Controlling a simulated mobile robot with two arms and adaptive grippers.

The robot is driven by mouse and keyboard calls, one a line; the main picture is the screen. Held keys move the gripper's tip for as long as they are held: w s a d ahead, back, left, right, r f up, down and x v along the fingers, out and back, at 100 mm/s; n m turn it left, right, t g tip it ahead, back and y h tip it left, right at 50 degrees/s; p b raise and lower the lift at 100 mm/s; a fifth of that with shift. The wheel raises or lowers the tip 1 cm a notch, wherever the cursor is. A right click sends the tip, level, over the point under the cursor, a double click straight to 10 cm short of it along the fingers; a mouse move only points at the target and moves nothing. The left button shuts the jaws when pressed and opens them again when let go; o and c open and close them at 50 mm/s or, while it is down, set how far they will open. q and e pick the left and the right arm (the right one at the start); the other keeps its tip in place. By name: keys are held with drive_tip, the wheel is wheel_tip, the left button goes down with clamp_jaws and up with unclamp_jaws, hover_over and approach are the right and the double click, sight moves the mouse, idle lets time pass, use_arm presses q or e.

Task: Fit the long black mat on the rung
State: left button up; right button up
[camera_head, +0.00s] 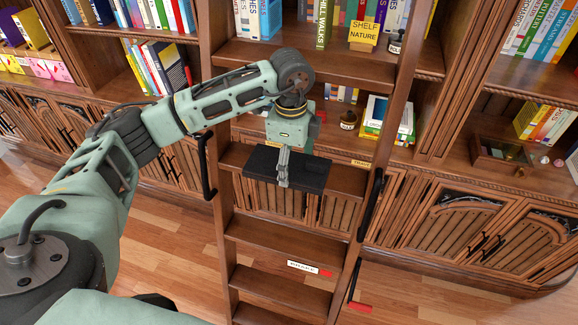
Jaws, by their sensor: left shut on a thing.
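The long black mat (313,177) is at a rung of the wooden ladder, near the middle of the head view. My left gripper (283,180) is shut on the mat near its middle, reaching down from above. The mat looks level and lies along the rung (346,178), whose brown wood shows beyond the mat's right end. I cannot tell whether the mat rests on the rung or is just above it. My right gripper is not in view.
The ladder's side rails (222,220) carry black handles (207,168). A lower rung (290,245) is bare; a white label (302,267) with a red end sits below it. Bookshelves (330,65) and cabinets stand behind. Wooden floor (165,230) lies open to the left.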

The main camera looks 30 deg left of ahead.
sight(294, 158)
use_arm(q)
drive_tip(key=shift+w+a+f, duration=0.1)
drive_tip(key=shift+w+a, duration=0.05)
drive_tip(key=shift+w, duration=0.7)
drive_tip(key=shift+w+a, duration=0.1)
drive_tip(key=shift+w, duration=0.35)
drive_tip(key=c, duration=0.4)
drive_tip(key=shift+o, duration=0.2)
drive_tip(key=shift+w+a+b, duration=0.1)
drive_tip(key=shift+w+b, duration=0.05)
drive_tip(key=shift+b, duration=0.25)
drive_tip(key=shift+f, duration=0.3)
drive_tip(key=shift+f+b, duration=0.8)
drive_tip(key=shift+f, duration=0.25)
drive_tip(key=shift+s+f, duration=0.15)
drive_tip(key=shift+s, duration=0.05)
drive_tip(key=o, duration=1.8)
drive_tip(key=shift+o, duration=0.2)
drive_tip(key=shift+w, duration=0.1)
